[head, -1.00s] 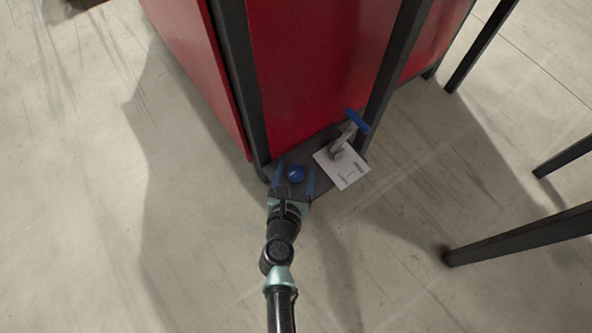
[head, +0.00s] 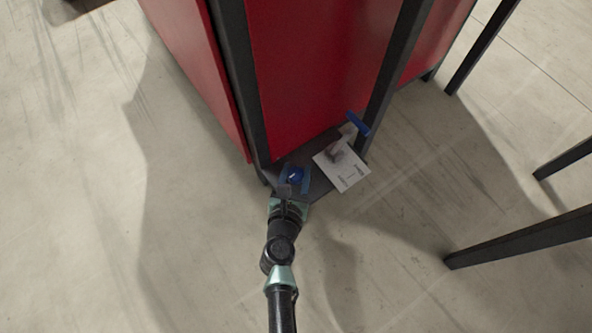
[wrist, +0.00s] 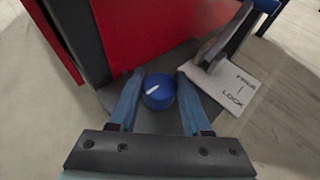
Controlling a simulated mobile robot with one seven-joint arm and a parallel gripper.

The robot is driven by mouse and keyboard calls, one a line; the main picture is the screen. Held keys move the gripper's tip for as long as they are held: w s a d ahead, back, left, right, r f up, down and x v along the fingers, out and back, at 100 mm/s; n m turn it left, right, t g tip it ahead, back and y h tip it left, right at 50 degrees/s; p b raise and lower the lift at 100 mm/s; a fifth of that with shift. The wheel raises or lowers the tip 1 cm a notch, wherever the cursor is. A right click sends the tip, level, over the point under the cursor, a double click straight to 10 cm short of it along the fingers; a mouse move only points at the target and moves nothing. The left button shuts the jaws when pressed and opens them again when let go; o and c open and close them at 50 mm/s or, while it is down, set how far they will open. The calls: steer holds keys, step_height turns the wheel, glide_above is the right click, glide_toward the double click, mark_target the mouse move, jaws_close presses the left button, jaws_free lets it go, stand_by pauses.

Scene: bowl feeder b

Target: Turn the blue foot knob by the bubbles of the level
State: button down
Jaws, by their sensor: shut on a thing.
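The blue foot knob (head: 296,174) is round and sits on a dark plate at the foot of the red cabinet. In the wrist view the knob (wrist: 159,92) shows a white pointer line on its top, slanting up to the right. My gripper (head: 296,178) reaches it from the front, with one blue finger on each side. In the wrist view my gripper (wrist: 162,92) is shut on the knob, fingertips at its left and right sides. No level or bubbles can be made out in either view.
A lever with a blue handle (head: 357,123) stands to the right over a white card (head: 343,172) marked FREE and LOCK, close to my right finger. The red cabinet (head: 300,80) rises behind. Dark legs (head: 520,237) stand at right. Floor at left is clear.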

steer(key=shift+r+n+y+p, duration=0.1)
steer(key=shift+n+y+p, duration=0.5)
steer(key=shift+y+p, duration=0.1)
steer(key=shift+n+y+p, duration=0.8)
steer(key=shift+n+y, duration=0.2)
steer(key=shift+y, duration=0.2)
steer(key=shift+n+g+y+p, duration=0.6)
steer(key=shift+n+y, duration=1)
steer(key=shift+y, duration=0.3)
steer(key=shift+c, duration=1.8)
jaws_free()
